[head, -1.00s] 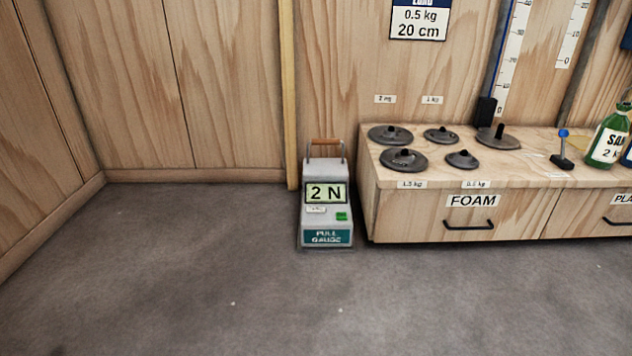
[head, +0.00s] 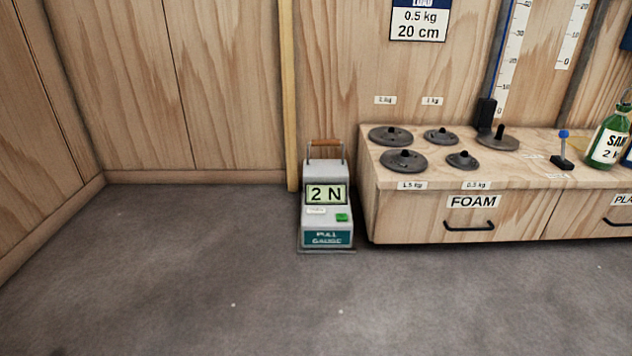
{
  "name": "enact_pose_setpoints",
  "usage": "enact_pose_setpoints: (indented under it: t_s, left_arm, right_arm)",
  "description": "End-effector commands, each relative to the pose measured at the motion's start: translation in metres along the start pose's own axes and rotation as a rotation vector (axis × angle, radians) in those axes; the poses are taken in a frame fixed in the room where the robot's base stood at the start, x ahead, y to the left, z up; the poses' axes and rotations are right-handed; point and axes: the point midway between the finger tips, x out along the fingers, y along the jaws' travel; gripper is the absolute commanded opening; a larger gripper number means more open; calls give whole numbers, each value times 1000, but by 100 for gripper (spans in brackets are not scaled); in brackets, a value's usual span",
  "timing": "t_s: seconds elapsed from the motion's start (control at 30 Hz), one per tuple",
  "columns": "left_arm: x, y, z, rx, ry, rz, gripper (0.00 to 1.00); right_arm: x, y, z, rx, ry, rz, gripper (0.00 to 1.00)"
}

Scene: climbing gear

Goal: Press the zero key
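A grey pull gauge (head: 327,205) stands upright on the floor, left of the wooden drawer unit. Its display (head: 326,194) reads 2 N. A green key (head: 342,217) sits on the sloped front below the display, at the right. A small white label (head: 316,210) lies to the left of the key, too small to read. A teal plate marked PULL GAUGE is at the bottom, and a brown handle (head: 325,142) is on top. Neither of my grippers shows in the head view.
The wooden drawer unit (head: 398,218) stands close to the right of the gauge, with several dark weights (head: 403,160) and a green bottle (head: 610,136) on top. Wooden walls are behind and left. The grey floor (head: 180,270) in front and to the left is clear.

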Motion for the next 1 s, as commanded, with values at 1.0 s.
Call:
enact_pose_setpoints:
  t_s: [1.0]
  left_arm:
    - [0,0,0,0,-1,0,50]
  right_arm:
    - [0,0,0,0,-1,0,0]
